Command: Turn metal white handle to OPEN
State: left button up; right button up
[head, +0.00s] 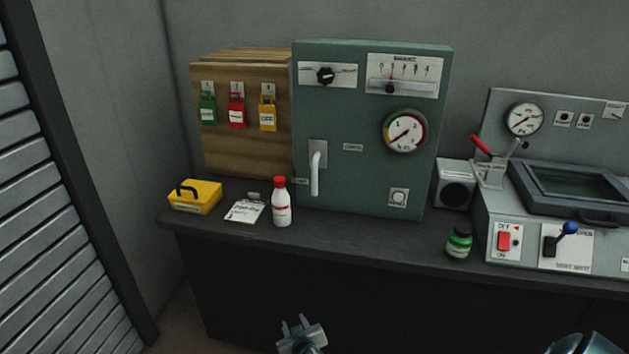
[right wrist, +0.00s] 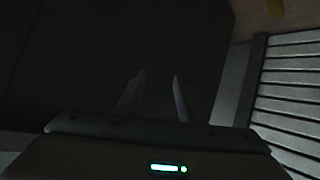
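The white metal handle (head: 316,172) is on the front of the green cabinet (head: 345,110), left of centre. It hangs straight down from a grey plate. A small label (head: 353,147) is to its right, and another (head: 300,181) is at its lower left. Both are too small to read surely. My right gripper (head: 295,322) is at the bottom of the head view, below the counter edge and well short of the handle. In the right wrist view its two fingers (right wrist: 154,92) are apart with nothing between them. My left gripper does not show.
A white bottle with a red cap (head: 281,205) stands on the counter (head: 350,237), just left of and in front of the handle. A yellow box (head: 195,197) and paper lie further left. A green jar (head: 459,242) stands right. Counter space below the cabinet is clear.

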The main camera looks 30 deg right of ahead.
jog(key=w+d+r+m+t+h, duration=0.1)
jog(key=w+d+r+m+h, duration=0.1)
jog(key=r, duration=0.9)
jog(key=w+d+r+m+t+h, duration=0.1)
jog(key=d+r, duration=0.4)
jog(key=r, duration=0.6)
jog(key=w+d+r+m+t+h, duration=0.1)
jog(key=w+d+r+m+h, duration=0.2)
jog(key=r, duration=0.9)
jog(key=shift+w+d+h, duration=0.4)
jog(key=shift+d, duration=0.2)
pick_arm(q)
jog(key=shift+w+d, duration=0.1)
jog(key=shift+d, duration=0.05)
